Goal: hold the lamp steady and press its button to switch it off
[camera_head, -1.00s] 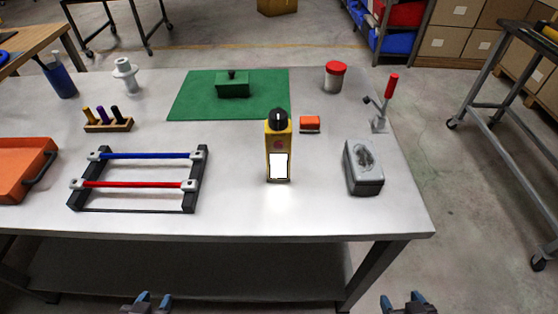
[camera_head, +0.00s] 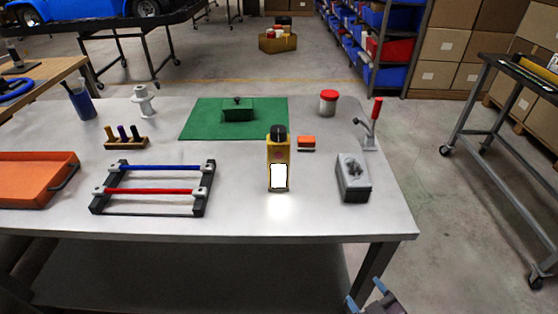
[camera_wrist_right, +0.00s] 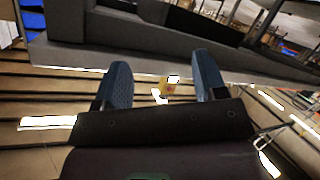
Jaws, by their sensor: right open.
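The lamp (camera_head: 278,152) is a yellow upright block with a black top and a small reddish mark on its front. Its white front panel glows and lights the table below it. It stands near the front middle of the grey table (camera_head: 240,222). My right gripper (camera_head: 365,298) shows at the bottom edge of the head view, below and in front of the table, well apart from the lamp. In the right wrist view its two blue fingers (camera_wrist_right: 160,82) are spread with nothing held between them. My left gripper is not in view.
Left of the lamp stands a rack with a blue and a red bar (camera_head: 155,188), then an orange tray (camera_head: 35,180). Right are a grey box (camera_head: 352,178) and a red-handled clamp (camera_head: 372,125). A small orange block (camera_head: 306,143) sits close behind the lamp. Bare tabletop lies before it.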

